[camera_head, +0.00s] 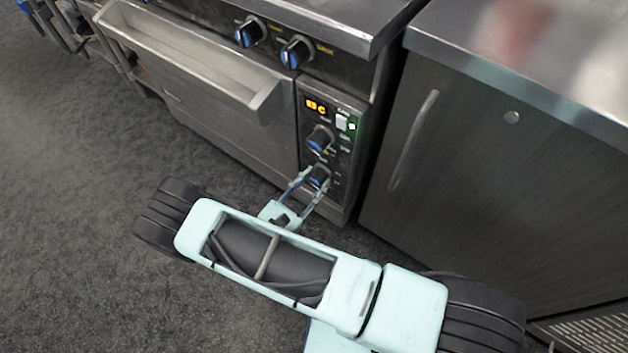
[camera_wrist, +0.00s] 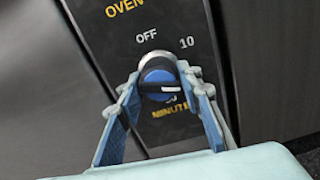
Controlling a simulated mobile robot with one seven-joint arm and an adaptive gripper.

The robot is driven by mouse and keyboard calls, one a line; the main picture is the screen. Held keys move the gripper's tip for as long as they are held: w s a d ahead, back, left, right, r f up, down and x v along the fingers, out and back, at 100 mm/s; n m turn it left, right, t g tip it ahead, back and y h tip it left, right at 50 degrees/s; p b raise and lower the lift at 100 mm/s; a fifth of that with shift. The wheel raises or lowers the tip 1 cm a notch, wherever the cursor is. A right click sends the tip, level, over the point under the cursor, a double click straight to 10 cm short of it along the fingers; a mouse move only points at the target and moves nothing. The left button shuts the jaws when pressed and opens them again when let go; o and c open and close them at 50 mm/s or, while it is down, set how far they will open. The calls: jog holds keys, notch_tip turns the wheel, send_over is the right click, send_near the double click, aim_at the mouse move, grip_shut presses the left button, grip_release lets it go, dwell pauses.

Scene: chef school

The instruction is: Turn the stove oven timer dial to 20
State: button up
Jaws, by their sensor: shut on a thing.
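The oven timer dial (camera_head: 319,176) is the lower knob on the stove's right control panel. In the wrist view the dial (camera_wrist: 158,78) has a blue face and a dark grip bar with a white line lying roughly level, towards the right finger. OFF is printed above it, 10 at upper right, and a partly hidden number and MINUTES below. No 20 mark is visible; my right finger covers part of the panel there. My gripper (camera_wrist: 161,88) is shut on the dial, one finger on each side. It also shows in the head view (camera_head: 314,184).
Another knob (camera_head: 319,138) sits just above the dial, below a lit display (camera_head: 316,105) and a green switch (camera_head: 352,126). The oven door handle (camera_head: 190,65) juts out to the left. A cabinet (camera_head: 480,170) stands close on the right. Grey floor is clear at left.

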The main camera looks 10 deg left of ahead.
jog(key=shift+m, duration=1.1)
jog(key=o, duration=1.2)
jog(key=shift+c, duration=0.2)
jog(key=v, duration=1.2)
